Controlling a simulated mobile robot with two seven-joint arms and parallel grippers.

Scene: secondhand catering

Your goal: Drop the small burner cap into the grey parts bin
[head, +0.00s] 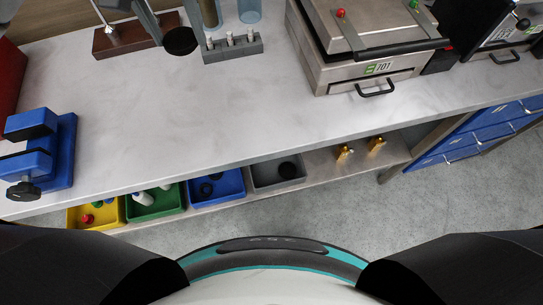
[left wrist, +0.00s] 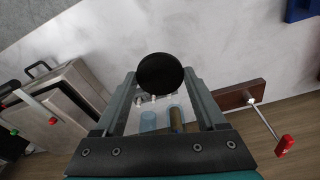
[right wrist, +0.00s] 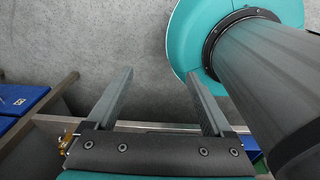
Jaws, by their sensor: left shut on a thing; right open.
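The small burner cap (head: 180,41) is a black disc held above the worktop in the head view. My left gripper (head: 160,25) is shut on it; in the left wrist view the burner cap (left wrist: 160,73) sits between the fingertips. The grey parts bin (head: 262,183) is on the low shelf under the worktop, right of the blue bin. A dark round piece (head: 288,170) lies inside it. My right gripper (right wrist: 160,74) is open and empty over the floor in the right wrist view; the head view does not show it.
Blue (head: 228,194), green (head: 165,207) and yellow (head: 78,219) bins stand left of the grey one. Brass fittings (head: 345,153) are on the shelf to its right. A blue vise (head: 45,150), a steel press (head: 370,60) and a grey rack (head: 232,48) stand on the worktop. Its middle is clear.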

